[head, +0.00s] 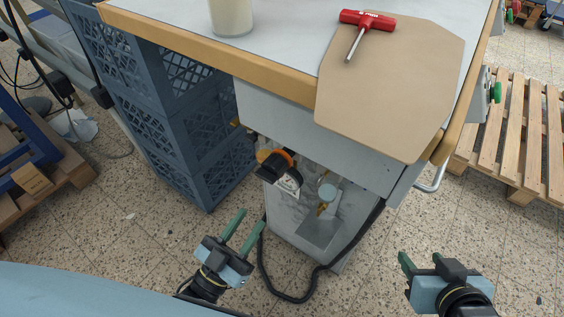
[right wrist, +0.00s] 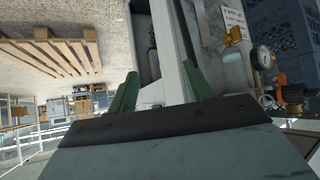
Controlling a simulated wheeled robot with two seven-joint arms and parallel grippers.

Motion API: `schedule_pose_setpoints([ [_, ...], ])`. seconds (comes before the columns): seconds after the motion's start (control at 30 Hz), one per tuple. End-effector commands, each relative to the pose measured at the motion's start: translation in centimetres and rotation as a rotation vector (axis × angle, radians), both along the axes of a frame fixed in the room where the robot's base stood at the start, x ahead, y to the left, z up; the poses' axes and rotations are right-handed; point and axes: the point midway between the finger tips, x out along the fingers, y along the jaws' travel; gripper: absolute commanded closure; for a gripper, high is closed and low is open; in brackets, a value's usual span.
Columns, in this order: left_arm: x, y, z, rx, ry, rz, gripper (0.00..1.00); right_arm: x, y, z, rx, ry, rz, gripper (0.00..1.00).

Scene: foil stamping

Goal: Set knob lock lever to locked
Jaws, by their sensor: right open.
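A black knob (head: 273,174) with an orange ring (head: 285,156) sits on the front of the machine under the table edge. An orange part (right wrist: 292,93) beside a round gauge (right wrist: 265,57) also shows at the right of the right wrist view. I cannot make out the lock lever or its setting. My left gripper (head: 250,221) is open and empty, below and left of the knob and apart from it. My right gripper (head: 421,258) is open and empty, well to the right of the knob and lower in the picture. Its two green fingers frame the right wrist view.
A table (head: 285,58) with a wooden edge overhangs the knob. A tan board (head: 400,90), a red-handled tool (head: 367,20) and a pale cup (head: 231,15) are on top. Blue crates (head: 160,110) stand left. A black hose (head: 285,297) loops below. A pallet (head: 515,130) lies right.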

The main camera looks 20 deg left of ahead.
Motion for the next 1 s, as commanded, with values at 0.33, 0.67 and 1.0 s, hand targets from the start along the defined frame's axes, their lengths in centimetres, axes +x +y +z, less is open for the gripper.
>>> schedule_pose_setpoints([
  [0.33, 5.6, -2.0, 2.4, -0.001, -0.009, 0.001, 0.67, 2.6, 1.4, 2.8, 0.058, -0.226, 0.021, 0.50],
  [0.67, 10.3, -3.7, 4.5, 0.000, -0.006, 0.001, 0.67, 4.4, 2.8, 6.8, 0.128, -0.476, 0.040, 0.50],
  [1.0, 11.3, -4.1, 5.1, -0.001, -0.003, 0.000, 0.67, 4.7, 3.0, 7.9, 0.145, -0.538, 0.044, 0.50],
])
